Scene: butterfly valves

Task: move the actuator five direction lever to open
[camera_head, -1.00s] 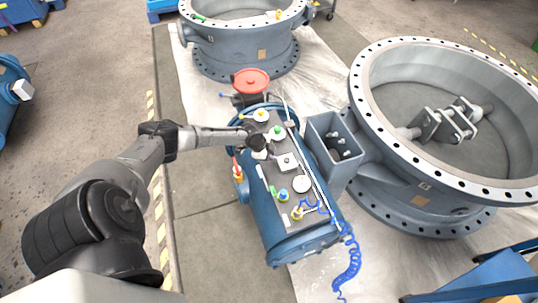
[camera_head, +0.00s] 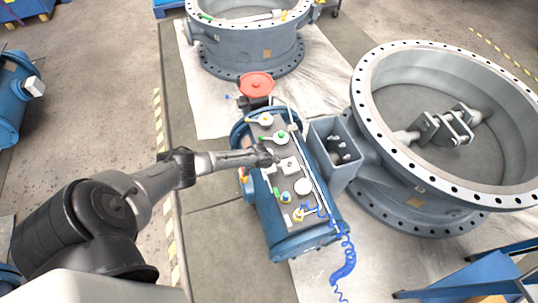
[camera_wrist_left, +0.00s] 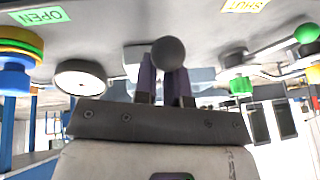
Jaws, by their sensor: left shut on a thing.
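The actuator is a blue cylinder (camera_head: 278,225) with a grey top panel (camera_head: 281,181) carrying several knobs and levers. My left gripper (camera_head: 268,158) is low at the panel's left edge, beside a white square block (camera_head: 287,165). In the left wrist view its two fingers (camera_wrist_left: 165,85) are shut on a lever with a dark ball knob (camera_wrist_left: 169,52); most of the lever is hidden. A green OPEN label (camera_wrist_left: 42,16) is to the left of the knob and a yellow SHUT label (camera_wrist_left: 246,5) to the right. My right gripper is not in view.
A white round cap (camera_head: 303,187) and yellow and blue knobs (camera_head: 298,215) are on the near panel. Green-knobbed fittings (camera_head: 281,136) are on the far panel. A coiled blue hose (camera_head: 347,262) hangs at the near right. A large valve ring (camera_head: 440,195) stands to the right.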

